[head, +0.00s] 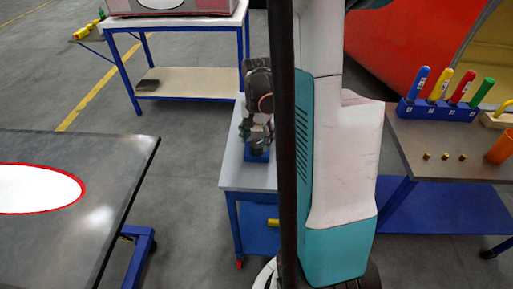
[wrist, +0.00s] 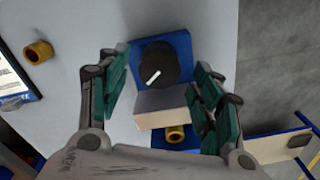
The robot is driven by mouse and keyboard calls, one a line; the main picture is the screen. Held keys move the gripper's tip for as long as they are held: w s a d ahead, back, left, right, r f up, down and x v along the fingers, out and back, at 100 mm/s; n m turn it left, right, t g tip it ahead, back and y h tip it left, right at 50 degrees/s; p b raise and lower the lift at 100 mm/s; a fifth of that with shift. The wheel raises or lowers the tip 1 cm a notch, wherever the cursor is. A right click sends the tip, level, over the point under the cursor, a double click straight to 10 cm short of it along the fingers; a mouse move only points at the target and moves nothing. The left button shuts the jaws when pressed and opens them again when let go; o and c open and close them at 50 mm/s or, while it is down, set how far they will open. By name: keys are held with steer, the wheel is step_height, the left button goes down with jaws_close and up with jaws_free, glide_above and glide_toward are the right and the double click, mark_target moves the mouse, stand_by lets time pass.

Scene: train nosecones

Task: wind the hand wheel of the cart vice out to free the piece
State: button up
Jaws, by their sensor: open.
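The blue vice (wrist: 178,45) stands on the pale cart top (wrist: 205,18). In the wrist view its round black hand wheel (wrist: 150,68), with a white stripe slanting up to the right, faces me. Below the wheel is a pale block (wrist: 162,107), and below that a brass-coloured round piece (wrist: 177,134); how the piece is held is not clear. My gripper (wrist: 160,65) is open, its green-padded fingers on either side of the wheel with gaps to it. In the head view my gripper (head: 257,140) is over the vice (head: 257,155), partly hidden by my arm and column.
A brass ring (wrist: 38,52) and a dark-framed panel (wrist: 15,80) lie left on the cart. In the head view a dark table (head: 110,170) stands left, and a bench (head: 415,145) with coloured handles in a blue rack (head: 437,110) stands right. A shelved table (head: 190,85) is behind.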

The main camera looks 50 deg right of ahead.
mark_target(257, 143)
steer(key=shift+f+b, duration=0.35)
steer(key=shift+f, duration=1.3)
steer(key=c, duration=1.1)
steer(key=shift+n, duration=0.4)
steer(key=n, duration=0.3)
steer(key=shift+b, duration=0.4)
steer(key=shift+n, duration=2.2)
